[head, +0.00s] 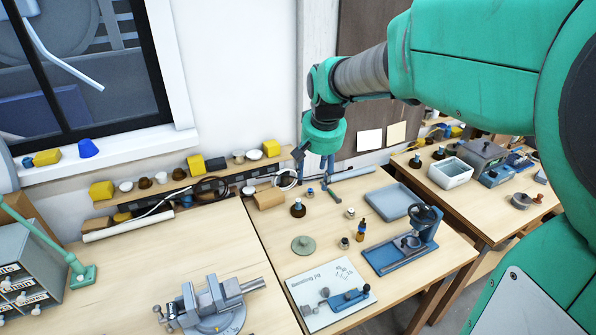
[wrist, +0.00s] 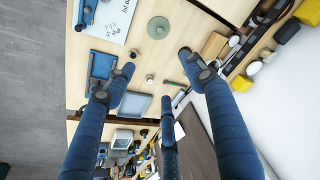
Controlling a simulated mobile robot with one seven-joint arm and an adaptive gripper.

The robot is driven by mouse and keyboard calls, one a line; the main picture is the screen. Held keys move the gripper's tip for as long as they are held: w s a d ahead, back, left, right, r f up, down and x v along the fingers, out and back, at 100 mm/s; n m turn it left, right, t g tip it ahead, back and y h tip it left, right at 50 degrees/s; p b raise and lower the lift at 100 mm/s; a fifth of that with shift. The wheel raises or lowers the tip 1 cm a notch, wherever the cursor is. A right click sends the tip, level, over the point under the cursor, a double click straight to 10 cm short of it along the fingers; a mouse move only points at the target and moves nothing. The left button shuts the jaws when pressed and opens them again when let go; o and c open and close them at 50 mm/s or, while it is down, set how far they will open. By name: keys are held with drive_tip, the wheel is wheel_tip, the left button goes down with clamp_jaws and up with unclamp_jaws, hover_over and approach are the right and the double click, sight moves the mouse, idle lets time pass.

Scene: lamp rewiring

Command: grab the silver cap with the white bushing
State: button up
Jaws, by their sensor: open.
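My gripper (head: 322,172) is open and empty above the back of the middle table. In the wrist view its dark blue fingers (wrist: 156,64) are spread wide over the tabletop. Two small silver pieces stand below. One silver cap with a pale top (head: 350,213) is near the grey-blue tray, and it shows between the fingers in the wrist view (wrist: 149,79). The other silver piece (head: 344,243) stands closer to the printed sheet. Neither is touched by the gripper.
A shelf with several parts runs along the wall.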

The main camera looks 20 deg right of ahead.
drive_tip(key=w+d+f+m+g+p, duration=0.1)
drive_tip(key=w+d+f+m+p, duration=0.1)
drive_tip(key=w+d+f, duration=0.45)
drive_tip(key=m+g+p, duration=0.2)
drive_tip(key=m+p, duration=0.2)
hover_over(351, 210)
wheel_tip(351, 210, down, 21)
drive_tip(key=shift+f+y, duration=0.2)
drive_tip(key=shift+y, duration=0.2)
drive_tip(key=shift+f, duration=0.1)
drive_tip(key=shift+f+p, duration=0.3)
drive_tip(key=shift+f, duration=3.95)
drive_tip(key=shift+f, duration=0.1)
drive_tip(key=shift+f+p, duration=0.3)
drive_tip(key=shift+f, duration=2.15)
